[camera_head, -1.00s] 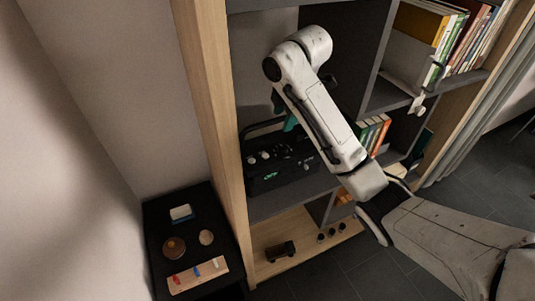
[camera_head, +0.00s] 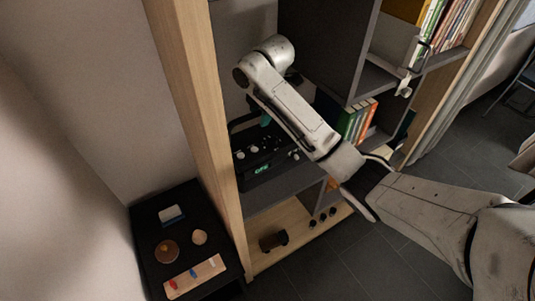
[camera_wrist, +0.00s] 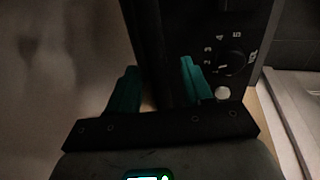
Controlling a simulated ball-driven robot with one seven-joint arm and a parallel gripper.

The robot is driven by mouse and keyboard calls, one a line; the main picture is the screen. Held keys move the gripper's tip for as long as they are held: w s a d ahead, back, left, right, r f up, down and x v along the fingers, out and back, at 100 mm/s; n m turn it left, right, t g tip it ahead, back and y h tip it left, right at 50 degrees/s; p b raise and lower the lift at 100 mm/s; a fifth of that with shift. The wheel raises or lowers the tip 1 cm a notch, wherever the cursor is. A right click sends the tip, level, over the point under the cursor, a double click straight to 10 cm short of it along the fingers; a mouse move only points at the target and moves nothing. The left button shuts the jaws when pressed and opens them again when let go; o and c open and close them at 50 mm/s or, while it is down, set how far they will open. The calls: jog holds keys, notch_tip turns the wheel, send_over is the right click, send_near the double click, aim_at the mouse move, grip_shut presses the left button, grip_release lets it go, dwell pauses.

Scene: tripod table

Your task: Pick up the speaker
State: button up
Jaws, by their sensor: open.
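The speaker is a black box (camera_head: 258,172) with light knobs and a small green mark on its front. It stands on a dark shelf of the bookcase, with a bar-like handle at its top. In the wrist view, the speaker (camera_wrist: 222,22) shows a dial with numbers and a pale knob. My gripper (camera_wrist: 160,78) has two teal fingers, apart. Its right finger overlaps the speaker's dark face, and its left finger lies beside the dark edge. Contact cannot be told. In the head view, my arm hides most of my gripper and part of the speaker.
A wooden upright (camera_head: 195,120) borders the shelf on the left, and a dark divider (camera_head: 325,45) rises on the right. Books (camera_head: 357,118) stand in the compartment beyond. A toy truck (camera_head: 273,241) is on the bottom board. A low black table (camera_head: 210,250) holds small objects.

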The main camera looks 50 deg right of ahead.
jog(key=shift+x, duration=1.2)
jog(key=shift+c, duration=0.5)
grip_shut()
jog(key=shift+r, duration=0.2)
